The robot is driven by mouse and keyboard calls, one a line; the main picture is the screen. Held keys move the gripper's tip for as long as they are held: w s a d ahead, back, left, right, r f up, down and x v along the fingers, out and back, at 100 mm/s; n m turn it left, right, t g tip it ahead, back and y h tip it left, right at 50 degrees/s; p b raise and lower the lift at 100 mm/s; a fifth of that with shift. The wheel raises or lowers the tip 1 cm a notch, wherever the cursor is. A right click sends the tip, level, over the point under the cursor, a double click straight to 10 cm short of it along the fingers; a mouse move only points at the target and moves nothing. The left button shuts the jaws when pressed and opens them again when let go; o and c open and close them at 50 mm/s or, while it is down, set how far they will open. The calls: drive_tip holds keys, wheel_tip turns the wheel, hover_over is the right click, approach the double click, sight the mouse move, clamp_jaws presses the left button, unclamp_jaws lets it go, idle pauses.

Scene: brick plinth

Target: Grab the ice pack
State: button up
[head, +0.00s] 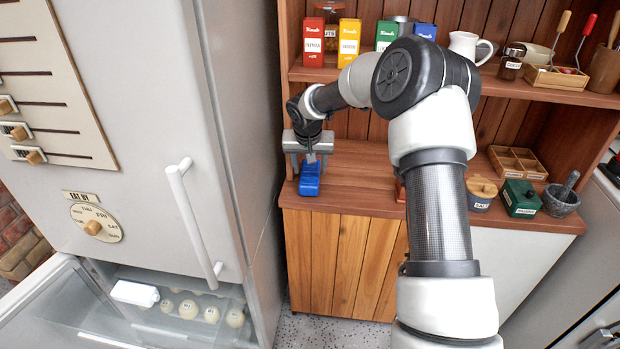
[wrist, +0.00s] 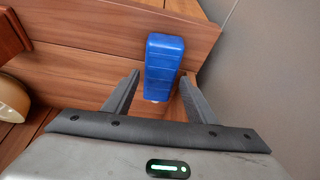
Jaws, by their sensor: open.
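The ice pack, a blue ribbed block (head: 310,178), sits on the wooden counter near its left front edge, close to the fridge. In the wrist view the blue ice pack (wrist: 164,66) appears just beyond and between the fingertips. My gripper (head: 308,150) is above and behind the ice pack in the head view. In the wrist view my gripper (wrist: 160,90) is open, with one finger on each side of the ice pack's near end. I cannot tell whether either finger touches it.
The fridge (head: 230,120) stands close on the left, with an open lower drawer (head: 150,320). The shelf (head: 450,85) above holds boxes and a white jug (head: 468,46). A jar (head: 481,193), a green box (head: 520,198) and a mortar (head: 561,200) stand at the counter's right.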

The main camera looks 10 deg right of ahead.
sight(310, 172)
drive_tip(key=x, duration=0.2)
drive_tip(key=w+b+x, duration=0.1)
drive_tip(key=x, duration=0.2)
drive_tip(key=shift+d+r, duration=0.1)
drive_tip(key=shift+r, duration=0.05)
drive_tip(key=c, duration=0.9)
drive_tip(key=shift+r, duration=0.1)
drive_tip(key=shift+c, duration=0.4)
drive_tip(key=shift+r, duration=0.1)
